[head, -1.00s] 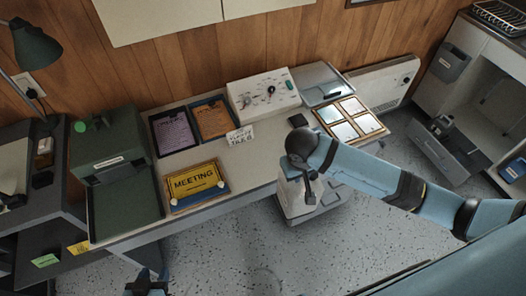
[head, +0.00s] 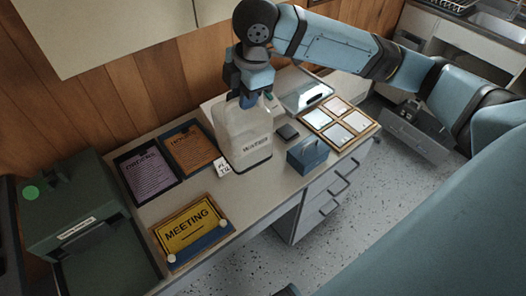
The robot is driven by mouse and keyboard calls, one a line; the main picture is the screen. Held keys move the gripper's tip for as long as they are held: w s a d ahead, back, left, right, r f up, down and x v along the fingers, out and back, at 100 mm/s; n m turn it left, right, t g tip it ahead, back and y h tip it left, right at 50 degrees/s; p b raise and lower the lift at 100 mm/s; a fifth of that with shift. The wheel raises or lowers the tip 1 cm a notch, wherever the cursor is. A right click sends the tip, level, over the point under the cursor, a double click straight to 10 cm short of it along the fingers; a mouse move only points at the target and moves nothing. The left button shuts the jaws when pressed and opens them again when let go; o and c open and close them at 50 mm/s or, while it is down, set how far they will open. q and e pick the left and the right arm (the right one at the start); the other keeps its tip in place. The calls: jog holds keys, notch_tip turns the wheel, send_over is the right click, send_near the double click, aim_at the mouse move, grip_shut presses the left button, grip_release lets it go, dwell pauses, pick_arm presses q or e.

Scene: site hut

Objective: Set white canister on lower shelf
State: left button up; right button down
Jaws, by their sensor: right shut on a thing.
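My right gripper (head: 249,99) comes down from above and is shut on the canister's top. I cannot tell whether the canister's base touches the desk. My left gripper is not in view. I cannot make out a lower shelf in the head view.
The desk (head: 205,192) holds purple and orange framed sheets (head: 192,148), a yellow MEETING sign (head: 188,225), a blue box (head: 307,154) and a tray of pale tiles (head: 340,121). A green case (head: 70,215) stands left. Drawers (head: 325,195) sit under the right end.

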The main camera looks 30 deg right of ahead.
aim_at(249, 153)
jog(key=shift+r+n, duration=0.2)
jog(key=shift+n, duration=0.2)
jog(key=shift+f, duration=0.4)
notch_tip(249, 153, down, 19)
jog(key=shift+r+b, duration=0.15)
jog(key=shift+b, duration=0.35)
jog(key=shift+s, duration=0.1)
jog(key=c, duration=1.1)
grip_release()
